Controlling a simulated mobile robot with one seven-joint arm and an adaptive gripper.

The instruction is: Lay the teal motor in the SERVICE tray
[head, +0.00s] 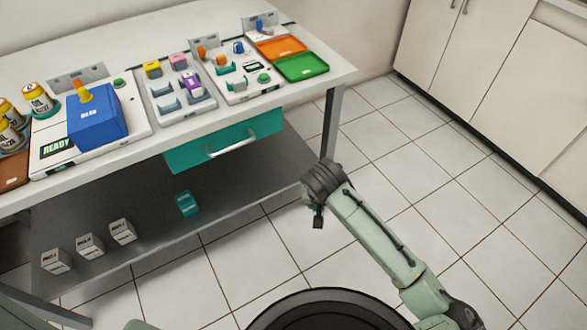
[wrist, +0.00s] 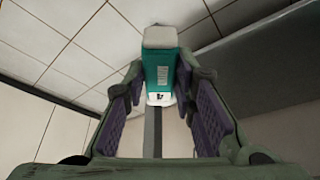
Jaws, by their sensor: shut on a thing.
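In the wrist view a teal block with white ends and a small printed label, which I take for the teal motor (wrist: 160,70), sits between the two fingers. My gripper (wrist: 158,88) is shut on it. In the head view my gripper (head: 318,210) hangs in front of the bench's right end, below the top; the held piece is mostly hidden there. An orange tray (head: 281,48) and a green tray (head: 302,67) lie at the right end of the bench top. I cannot read which is marked SERVICE.
A teal drawer (head: 225,146) sits under the bench top. Another small teal piece (head: 187,203) and several white boxes (head: 90,245) stand on the lower shelf. A blue box (head: 97,120) and holders with small coloured parts (head: 180,85) cover the top. The tiled floor at right is clear.

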